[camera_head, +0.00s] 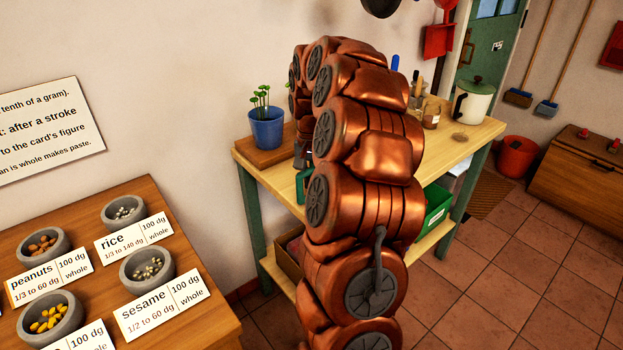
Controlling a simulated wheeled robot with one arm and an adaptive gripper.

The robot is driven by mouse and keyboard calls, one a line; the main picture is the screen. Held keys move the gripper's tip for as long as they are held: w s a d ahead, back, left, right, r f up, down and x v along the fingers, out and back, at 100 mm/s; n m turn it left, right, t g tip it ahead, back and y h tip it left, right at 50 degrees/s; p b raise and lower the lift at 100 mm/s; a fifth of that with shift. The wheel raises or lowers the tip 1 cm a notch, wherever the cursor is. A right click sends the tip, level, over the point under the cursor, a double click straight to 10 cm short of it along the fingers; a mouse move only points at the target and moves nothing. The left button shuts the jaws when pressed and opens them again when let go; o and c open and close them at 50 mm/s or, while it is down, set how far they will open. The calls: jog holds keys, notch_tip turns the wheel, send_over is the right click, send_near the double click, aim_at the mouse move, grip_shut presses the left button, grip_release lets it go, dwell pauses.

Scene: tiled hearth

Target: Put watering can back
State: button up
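No watering can shows clearly. A small green piece (304,186) shows just left of my arm at the wooden bench top; most of it is hidden, and I cannot tell whether it is part of the can. My copper arm arches up and over in front of the bench. A little of my dark gripper (302,155) shows at the arm's left edge, just above the green piece. Its fingertips are hidden, so I cannot tell whether it is open or holds anything. A blue pot (267,130) with seedlings stands on a wooden board (260,155) left of the gripper.
The bench (272,178) has a lower shelf with a green crate (436,212). A white lidded pot (474,105) and a jar (431,117) stand at its right. A table (190,265) with bowls and cards is at the left front. A red bucket (516,157) stands on the tiled floor.

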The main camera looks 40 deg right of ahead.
jog(key=o, duration=0.4)
jog(key=shift+c, duration=0.2)
jog(key=shift+r, duration=0.1)
notch_tip(320, 180, up, 12)
jog(key=b, duration=0.1)
dwell(0.4)
jog(key=shift+w, duration=0.1)
